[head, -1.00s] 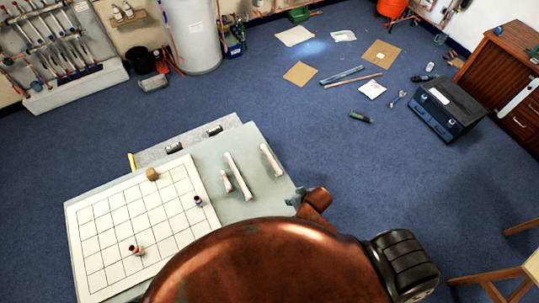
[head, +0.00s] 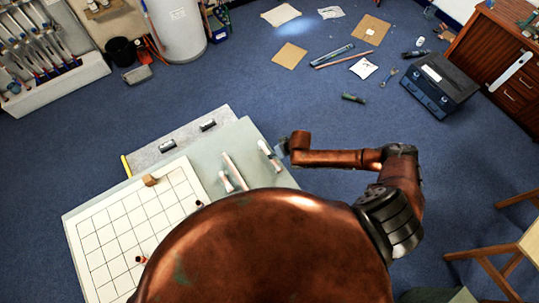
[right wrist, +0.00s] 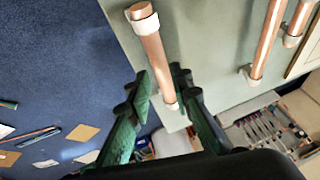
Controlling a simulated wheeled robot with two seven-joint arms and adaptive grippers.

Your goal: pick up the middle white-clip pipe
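Three copper pipes with white clips lie on the grey-green board at the front. In the head view they are a short left pipe (head: 227,183), a long centre pipe (head: 235,172) and a mid-length right pipe (head: 269,155). My right gripper (head: 281,150) is at the right pipe, by the board's right edge. In the right wrist view its open fingers (right wrist: 162,76) stand on either side of this pipe (right wrist: 152,52); I cannot tell whether they touch it. The long pipe (right wrist: 267,42) and short pipe (right wrist: 297,22) lie further right. My left gripper is not in view.
A white gridded sheet (head: 110,220) covers the board's left part, with a brown block (head: 150,180) and small fittings on it. A grey strip (head: 180,143) with two dark-and-white pieces lies behind. A wooden stool (head: 510,250) stands at the right.

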